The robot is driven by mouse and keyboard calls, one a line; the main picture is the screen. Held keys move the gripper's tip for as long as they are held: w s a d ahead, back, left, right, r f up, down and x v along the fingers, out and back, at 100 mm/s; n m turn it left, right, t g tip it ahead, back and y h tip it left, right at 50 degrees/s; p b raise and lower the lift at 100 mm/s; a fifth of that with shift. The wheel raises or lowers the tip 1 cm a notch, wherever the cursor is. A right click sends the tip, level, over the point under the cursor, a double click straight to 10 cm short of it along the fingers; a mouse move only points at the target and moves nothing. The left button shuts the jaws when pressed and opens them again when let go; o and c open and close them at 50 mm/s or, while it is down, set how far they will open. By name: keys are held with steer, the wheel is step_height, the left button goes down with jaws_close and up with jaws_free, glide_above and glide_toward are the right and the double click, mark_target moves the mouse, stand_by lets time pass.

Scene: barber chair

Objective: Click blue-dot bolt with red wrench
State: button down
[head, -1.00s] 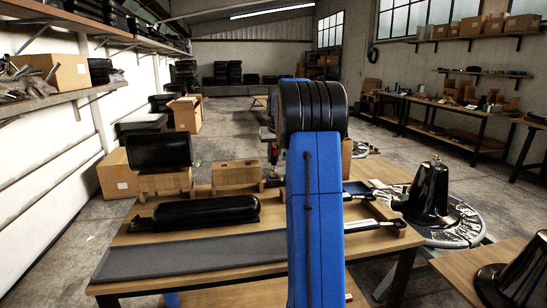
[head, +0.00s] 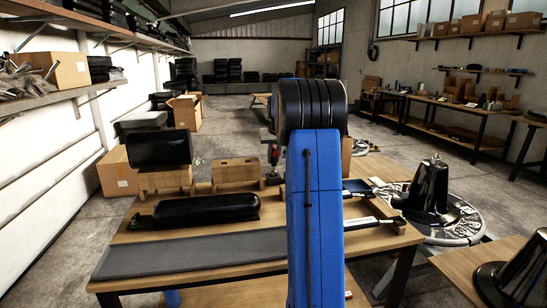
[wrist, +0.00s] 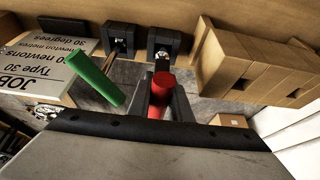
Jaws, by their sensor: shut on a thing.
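In the wrist view my gripper (wrist: 160,100) is shut on the red wrench (wrist: 159,104). Its round red handle end shows between the two dark fingers. The wrench's far end meets or lies just below a black square holder (wrist: 164,42); I cannot tell if they touch. A green-handled wrench (wrist: 96,77) lies left of my gripper, its metal shaft reaching toward a second black holder (wrist: 118,38). No blue-dot bolt can be made out. In the head view my blue arm hides the gripper and the middle of the table.
A white job card (wrist: 40,75) is at the wrist view's left, wooden blocks (wrist: 255,65) at its right. In the head view the wooden table (head: 125,238) bears a black cushion (head: 207,210), a grey strip (head: 200,252) and a black headrest (head: 159,149) on a wooden block.

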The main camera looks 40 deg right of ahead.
steer(key=shift+f, duration=1.1)
stand_by(0.4)
steer(key=c, duration=1.5)
jaws_free()
steer(key=shift+c, duration=0.2)
steer(key=v, duration=1.7)
steer(key=shift+r, duration=0.15)
